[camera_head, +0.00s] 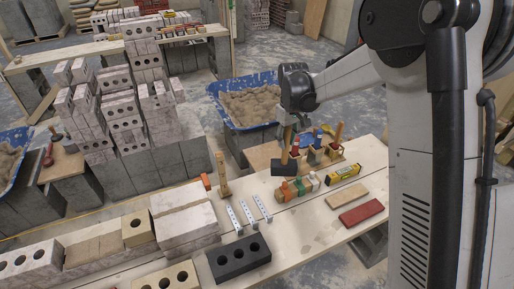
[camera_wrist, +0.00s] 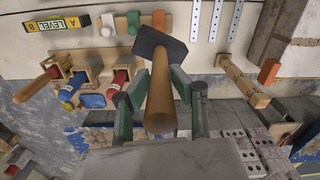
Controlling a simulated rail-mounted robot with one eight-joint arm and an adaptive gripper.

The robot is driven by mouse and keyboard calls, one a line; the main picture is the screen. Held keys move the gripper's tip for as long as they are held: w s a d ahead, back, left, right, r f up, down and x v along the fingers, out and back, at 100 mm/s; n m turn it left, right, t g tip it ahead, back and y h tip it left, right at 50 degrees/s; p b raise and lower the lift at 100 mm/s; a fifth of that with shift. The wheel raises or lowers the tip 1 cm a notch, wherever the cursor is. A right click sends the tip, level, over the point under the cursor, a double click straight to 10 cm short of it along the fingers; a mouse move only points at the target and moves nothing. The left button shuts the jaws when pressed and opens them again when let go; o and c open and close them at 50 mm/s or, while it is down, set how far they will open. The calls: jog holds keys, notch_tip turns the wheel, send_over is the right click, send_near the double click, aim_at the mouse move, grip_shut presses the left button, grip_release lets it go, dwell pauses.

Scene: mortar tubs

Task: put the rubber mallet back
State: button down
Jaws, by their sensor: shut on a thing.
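The rubber mallet has a black head (camera_head: 284,167) and a wooden handle (camera_head: 289,136). My gripper (camera_head: 290,118) is shut on the handle and holds the mallet upright, head down, over the plank bench. In the wrist view the handle (camera_wrist: 162,95) lies between my green-grey fingers (camera_wrist: 160,100), with the dark head beyond it. A wooden tool rack (camera_head: 326,157) stands close to the right of the mallet. It holds tools with red, blue and wooden handles, which also show at left in the wrist view (camera_wrist: 68,92). Whether the mallet head touches anything below is unclear.
A yellow level (camera_head: 343,174), small coloured handled items (camera_head: 300,187), metal strips (camera_head: 248,214) and a red brick (camera_head: 361,213) lie on the bench. An upright wooden piece (camera_head: 222,175) stands left. A blue tub of mortar (camera_head: 247,103) is behind. Brick stacks fill the left.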

jog(key=w+a+f+n+b, duration=0.2)
jog(key=w+a+f+n, duration=0.35)
jog(key=a, duration=0.55)
notch_tip(320, 180, down, 7)
jog(key=b, duration=0.2)
jog(key=shift+s+d, duration=0.25)
jog(key=shift+d, duration=0.05)
jog(key=shift+f+b, duration=0.35)
jog(key=shift+b, duration=0.3)
dwell(0.5)
jog(key=c, duration=1.4)
grip_release()
jog(key=shift+c, duration=0.2)
